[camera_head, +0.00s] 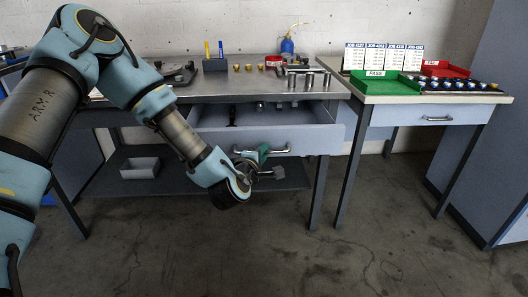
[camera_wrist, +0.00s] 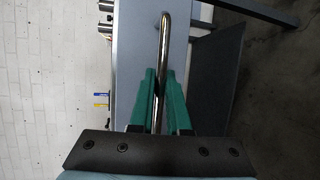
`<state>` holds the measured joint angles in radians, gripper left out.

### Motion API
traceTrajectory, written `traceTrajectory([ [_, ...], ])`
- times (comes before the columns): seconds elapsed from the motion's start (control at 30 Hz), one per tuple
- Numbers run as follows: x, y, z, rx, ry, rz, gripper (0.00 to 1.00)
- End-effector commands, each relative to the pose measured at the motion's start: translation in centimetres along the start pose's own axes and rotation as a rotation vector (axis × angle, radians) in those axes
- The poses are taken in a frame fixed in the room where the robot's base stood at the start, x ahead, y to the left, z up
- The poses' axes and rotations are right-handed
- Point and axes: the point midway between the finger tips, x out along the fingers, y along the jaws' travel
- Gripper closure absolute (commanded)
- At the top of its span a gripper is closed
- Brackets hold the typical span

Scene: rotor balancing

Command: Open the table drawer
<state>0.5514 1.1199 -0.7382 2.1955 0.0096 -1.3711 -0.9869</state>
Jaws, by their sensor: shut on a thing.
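The table drawer (camera_head: 220,138) is a light grey-blue drawer under the metal-topped workbench (camera_head: 225,90). It stands pulled out, and its inside shows with some small items at the back. Its bar handle (camera_head: 272,151) is on the front panel. In the wrist view the shiny handle (camera_wrist: 165,50) runs down between the two green fingers. My gripper (camera_wrist: 158,85) is shut on the handle. In the head view my gripper (camera_head: 262,155) is at the left part of the handle, and my wrist partly hides the front panel.
A second table at the right has a closed drawer with a handle (camera_head: 438,118), a green PASS tray (camera_head: 385,85) and a red tray (camera_head: 440,69). A light bin (camera_head: 140,168) sits on the low shelf. The floor (camera_head: 300,250) in front is clear.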

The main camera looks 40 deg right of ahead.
Motion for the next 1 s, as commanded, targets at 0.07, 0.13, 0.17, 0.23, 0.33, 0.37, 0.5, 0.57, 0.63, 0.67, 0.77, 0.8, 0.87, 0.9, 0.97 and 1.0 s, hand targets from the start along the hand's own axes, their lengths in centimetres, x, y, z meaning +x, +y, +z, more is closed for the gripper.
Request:
traceTrajectory([
  [0.07,0.0,-0.1,-0.1,0.000,0.002,-0.001,0.80],
  [0.13,0.0,-0.1,-0.1,0.000,0.001,-0.001,0.72],
  [0.17,0.0,-0.1,-0.1,0.000,0.001,-0.001,0.68],
  [0.23,0.0,0.0,-0.1,0.000,0.001,-0.001,0.60],
  [0.33,0.0,0.0,0.0,0.000,0.001,0.000,0.55],
  [0.37,0.0,0.0,0.0,0.000,0.001,0.000,0.55],
  [0.5,0.0,0.0,0.0,0.000,0.001,0.000,0.55],
  [0.57,-0.1,0.0,0.0,0.000,0.000,0.000,0.55],
  [0.63,-0.6,0.0,0.0,0.000,0.000,0.000,0.55],
  [0.67,-1.0,-0.1,0.0,0.000,0.000,0.000,0.55],
  [0.77,-2.6,-0.1,0.0,0.000,-0.001,-0.001,0.55],
  [0.8,-3.4,-0.2,0.0,0.000,-0.001,-0.003,0.55],
  [0.87,-4.6,-0.2,0.0,0.000,0.000,-0.003,0.55],
  [0.9,-5.5,-0.1,-0.1,0.001,0.000,-0.002,0.55],
  [0.97,-6.6,-0.2,0.0,0.001,0.000,-0.002,0.55],
  [1.0,-7.4,-0.2,0.0,0.000,-0.001,-0.003,0.55],
])
